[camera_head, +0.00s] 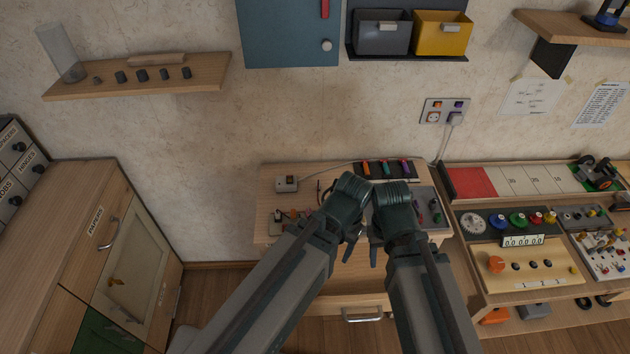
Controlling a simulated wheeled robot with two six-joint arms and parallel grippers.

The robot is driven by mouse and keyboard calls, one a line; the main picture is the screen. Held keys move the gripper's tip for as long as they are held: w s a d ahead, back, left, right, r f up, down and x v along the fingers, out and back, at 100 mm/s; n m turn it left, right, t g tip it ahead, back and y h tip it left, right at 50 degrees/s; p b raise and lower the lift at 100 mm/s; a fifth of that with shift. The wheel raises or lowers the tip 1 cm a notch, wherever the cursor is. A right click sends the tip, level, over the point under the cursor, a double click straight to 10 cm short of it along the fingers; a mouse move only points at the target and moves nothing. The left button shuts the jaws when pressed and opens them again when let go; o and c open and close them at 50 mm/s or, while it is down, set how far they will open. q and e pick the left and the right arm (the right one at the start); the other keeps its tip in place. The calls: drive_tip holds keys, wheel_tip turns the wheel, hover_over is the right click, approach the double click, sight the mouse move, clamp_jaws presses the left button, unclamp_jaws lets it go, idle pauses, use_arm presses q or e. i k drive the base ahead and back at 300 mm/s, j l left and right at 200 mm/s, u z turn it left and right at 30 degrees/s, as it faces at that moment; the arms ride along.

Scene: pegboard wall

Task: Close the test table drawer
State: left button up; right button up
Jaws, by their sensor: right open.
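A wooden table (268,174) stands against the wall in the middle of the head view. Below its top, a wooden drawer (300,303) sticks out toward me, with a metal handle (362,314) on its front. My arms cover much of the table and drawer, so how far it is out is hard to tell. My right gripper (377,245) is open and empty, above the drawer and behind its handle. My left gripper (349,246) is close beside it on the left; its jaws are mostly hidden by the arm.
A cabinet (70,190) stands at the left. A bench (480,275) with dials and knobs stands close at the right. The table carries a small box (287,184) and a dark tray of coloured tools (388,169). Free floor shows left of the table.

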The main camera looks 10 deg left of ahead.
sight(353, 287)
drive_tip(key=k+l, duration=0.75)
drive_tip(key=k, duration=0.1)
